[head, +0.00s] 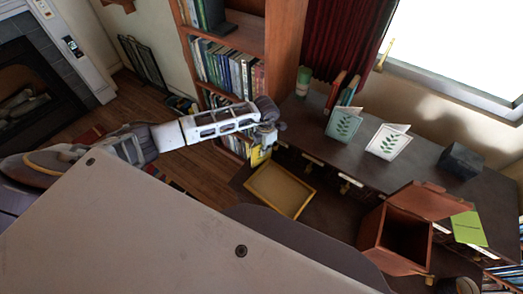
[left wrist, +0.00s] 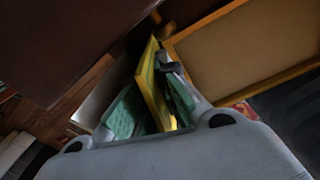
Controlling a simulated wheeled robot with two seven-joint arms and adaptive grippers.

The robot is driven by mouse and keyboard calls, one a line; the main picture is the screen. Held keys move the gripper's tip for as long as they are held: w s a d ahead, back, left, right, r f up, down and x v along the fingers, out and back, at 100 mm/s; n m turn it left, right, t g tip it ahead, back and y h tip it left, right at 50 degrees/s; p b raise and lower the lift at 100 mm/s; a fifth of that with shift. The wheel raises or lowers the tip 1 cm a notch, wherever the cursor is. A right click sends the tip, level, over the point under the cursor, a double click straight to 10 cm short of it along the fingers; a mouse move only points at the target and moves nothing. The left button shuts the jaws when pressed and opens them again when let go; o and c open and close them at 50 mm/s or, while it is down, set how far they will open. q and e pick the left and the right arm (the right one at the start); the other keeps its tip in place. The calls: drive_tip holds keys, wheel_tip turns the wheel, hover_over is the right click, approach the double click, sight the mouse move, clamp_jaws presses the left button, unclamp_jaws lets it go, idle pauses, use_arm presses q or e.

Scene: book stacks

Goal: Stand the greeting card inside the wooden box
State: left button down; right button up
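A thin yellow card (head: 258,156) hangs under my left gripper (head: 264,139), above the floor near the bookcase. In the left wrist view the yellow card (left wrist: 148,85) lies between the finger pads of the left gripper (left wrist: 152,98), which is shut on it; its printed face is hidden. The wooden box (head: 375,228) stands at the lower right with its lid open and a dark, empty-looking inside, well to the right of the gripper. Two folded leaf-print cards stand on the dark desk: a green one (head: 342,124) and a white one (head: 388,141).
A shallow yellow-rimmed tray (head: 310,192), empty, lies below the gripper; it also shows in the left wrist view (left wrist: 215,17). A dark block (head: 461,161) and upright books (head: 344,92) stand on the desk (head: 420,172). A lime-green sheet (head: 468,229) is beside the box. The bookcase (head: 285,45) stands behind.

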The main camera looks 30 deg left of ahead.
use_arm(q)
wheel_tip(320, 180, up, 18)
drive_tip(key=b, duration=0.2)
idle(0.6)
drive_tip(key=shift+s, duration=0.15)
idle(0.8)
